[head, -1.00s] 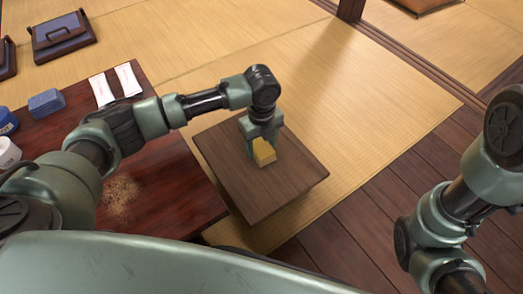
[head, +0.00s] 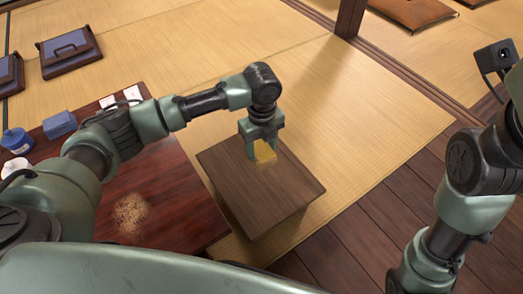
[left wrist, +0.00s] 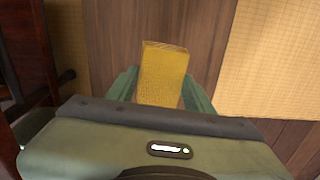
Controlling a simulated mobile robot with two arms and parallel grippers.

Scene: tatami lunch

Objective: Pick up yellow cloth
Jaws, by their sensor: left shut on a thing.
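The yellow cloth (head: 264,152) is a small folded block at the small wooden table. My left gripper (head: 264,143) points down over that table and is shut on the cloth. In the left wrist view the cloth (left wrist: 163,75) sits between the two green fingers (left wrist: 160,92) and sticks out past them. I cannot tell whether the cloth still touches the tabletop. My right arm (head: 470,170) is at the right edge of the head view, and I cannot make out its fingers.
The small table (head: 255,200) is otherwise bare. A larger dark red table (head: 180,200) on the left has a patch of crumbs (head: 130,213), a blue block (head: 60,124), a blue container (head: 17,141) and white packets (head: 130,93). Floor cushions (head: 70,50) lie behind on tatami.

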